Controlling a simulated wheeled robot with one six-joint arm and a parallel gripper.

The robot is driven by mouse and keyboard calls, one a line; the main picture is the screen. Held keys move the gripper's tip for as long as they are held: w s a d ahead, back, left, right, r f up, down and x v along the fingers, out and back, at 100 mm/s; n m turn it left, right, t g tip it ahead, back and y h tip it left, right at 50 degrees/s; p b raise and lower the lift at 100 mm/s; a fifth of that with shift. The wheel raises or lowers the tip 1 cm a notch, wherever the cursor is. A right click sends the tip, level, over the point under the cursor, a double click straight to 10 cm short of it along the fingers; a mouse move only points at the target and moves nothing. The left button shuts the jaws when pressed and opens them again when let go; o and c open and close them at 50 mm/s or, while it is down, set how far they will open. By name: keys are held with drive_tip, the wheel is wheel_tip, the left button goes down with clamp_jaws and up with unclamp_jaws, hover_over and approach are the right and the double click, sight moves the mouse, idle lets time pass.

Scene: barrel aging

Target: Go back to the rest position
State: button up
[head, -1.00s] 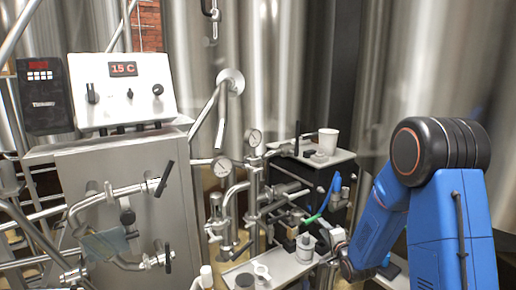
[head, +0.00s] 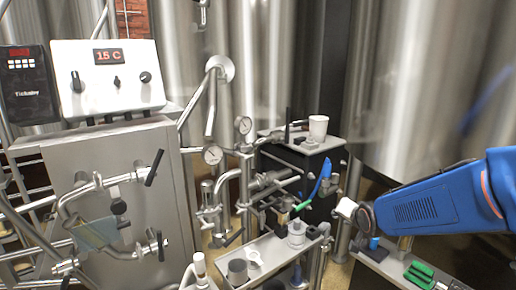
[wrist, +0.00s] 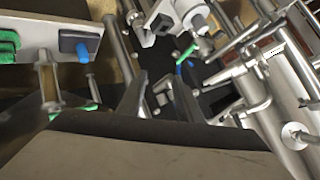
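My blue arm reaches in from the right edge of the head view, roughly level, with its wrist end over the gap right of the small workbench. My gripper (wrist: 160,82) shows in the wrist view as two dark fingers set apart, with nothing seen held between them. In the head view its fingers cannot be made out. It hangs in free space, apart from the benches.
A steel bench (head: 262,252) with cups and a fitting stands at front centre. A black unit with a white cup (head: 318,128) stands behind it. A low shelf with green pieces (head: 420,274) lies under my arm. A control panel (head: 107,78) and pipes stand left.

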drive_tip(key=s+r+n+g, duration=0.1)
drive_tip(key=s+n+g, duration=0.2)
drive_tip(key=s, duration=1.3)
drive_tip(key=s+r+n+g, duration=0.2)
drive_tip(key=s+n+g, duration=0.1)
drive_tip(key=s, duration=1.4)
drive_tip(key=shift+d+n, duration=0.3)
drive_tip(key=shift+n, duration=0.2)
drive_tip(key=shift+w, duration=0.1)
